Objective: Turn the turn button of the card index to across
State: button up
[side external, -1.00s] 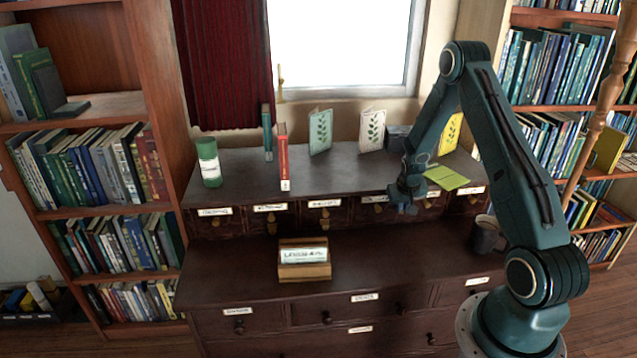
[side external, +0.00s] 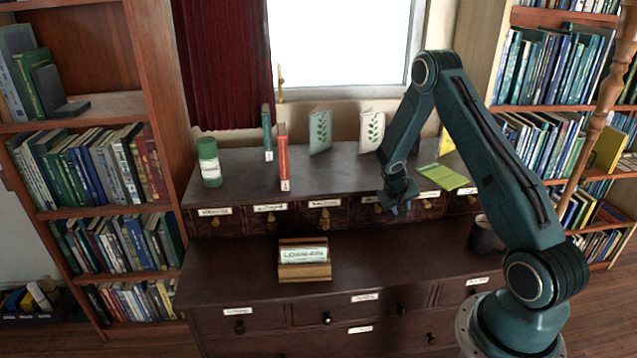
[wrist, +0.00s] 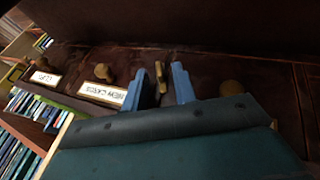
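The card index (side external: 240,224) is the row of small labelled drawers along the back of the desk. My gripper (side external: 399,208) is at the front of this row, right of the middle, and hides part of the drawer fronts. In the wrist view, the two blue fingers of my gripper (wrist: 165,88) stand apart. A narrow brass turn button (wrist: 160,78) shows between them, its long side running roughly along the fingers. Small gaps seem to remain on both sides of it. Its lower end is hidden behind my gripper.
In the wrist view, a round knob (wrist: 232,88) is right of the fingers and a NEW CARDS label (wrist: 103,93) is left. On the desk are a wooden card holder (side external: 304,270) and a dark mug (side external: 485,238). A green open booklet (side external: 442,176) lies on the top shelf.

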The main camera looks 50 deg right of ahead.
jog(key=shift+r, duration=0.15)
jog(key=v, duration=1.3)
jog(key=shift+a+r, duration=0.15)
jog(key=shift+r, duration=0.1)
jog(key=shift+a+r, duration=0.1)
dwell(0.4)
jog(key=s+a+r+n+t+y, duration=0.3)
jog(key=a+r, duration=1.2)
jog(key=a, duration=0.1)
jog(key=s+a+r+n+t+y, duration=0.1)
jog(key=s+a+r+n, duration=0.1)
jog(key=s+a, duration=0.4)
jog(key=s+a+r+n+t+y, duration=0.1)
jog(key=s+a+r+n+y, duration=0.1)
jog(key=s+a, duration=0.4)
notch_tip(320, 180, up, 2)
jog(key=s+n, duration=0.1)
jog(key=s, duration=0.1)
jog(key=shift+s+a, duration=0.35)
